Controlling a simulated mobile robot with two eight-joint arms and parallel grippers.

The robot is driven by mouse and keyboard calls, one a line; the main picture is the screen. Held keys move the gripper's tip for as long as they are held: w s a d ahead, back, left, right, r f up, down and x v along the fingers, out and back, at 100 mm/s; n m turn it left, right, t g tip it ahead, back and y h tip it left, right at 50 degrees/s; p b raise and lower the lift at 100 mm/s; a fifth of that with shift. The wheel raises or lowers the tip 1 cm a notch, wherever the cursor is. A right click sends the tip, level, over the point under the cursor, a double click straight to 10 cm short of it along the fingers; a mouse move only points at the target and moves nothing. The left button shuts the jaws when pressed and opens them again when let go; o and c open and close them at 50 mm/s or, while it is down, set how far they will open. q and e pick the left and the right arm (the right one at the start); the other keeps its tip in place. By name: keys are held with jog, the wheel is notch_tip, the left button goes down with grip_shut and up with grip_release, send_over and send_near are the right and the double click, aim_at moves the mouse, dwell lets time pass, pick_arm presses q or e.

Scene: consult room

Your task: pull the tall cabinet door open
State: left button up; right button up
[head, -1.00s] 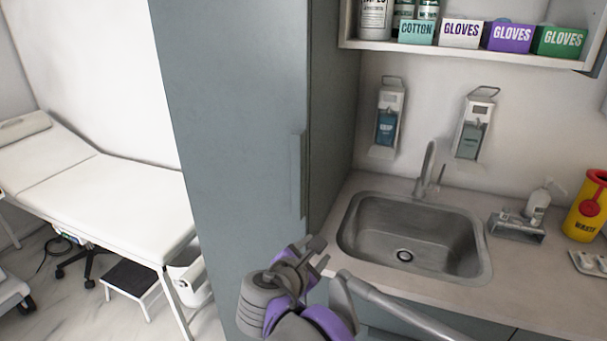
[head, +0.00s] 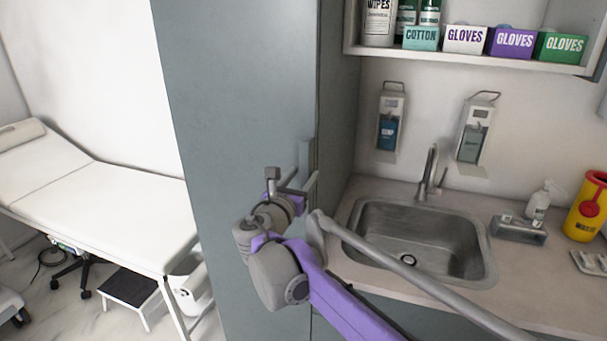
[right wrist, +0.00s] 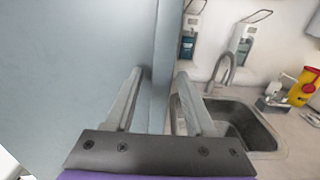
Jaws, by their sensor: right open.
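The tall grey-blue cabinet door (head: 235,90) stands shut left of the sink. Its vertical bar handle (head: 305,160) is near the door's right edge; my gripper covers its lower part. My right gripper (head: 292,181) is open at the handle's lower end. In the right wrist view, the open fingers (right wrist: 160,88) point at the cabinet, and a vertical grey-blue strip (right wrist: 167,50) shows between them. I cannot tell there whether it is the handle or the cabinet edge, or whether a finger touches it. My left gripper is not in view.
A sink (head: 415,245) with a tap (head: 430,170) is set in the counter right of the cabinet. A shelf with glove boxes (head: 465,40) hangs above. A white exam couch (head: 100,205) stands left, with floor between it and the cabinet.

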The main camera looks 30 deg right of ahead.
jog(key=shift+w+d, duration=0.35)
jog(key=shift+d, duration=0.1)
grip_shut()
dwell(1.2)
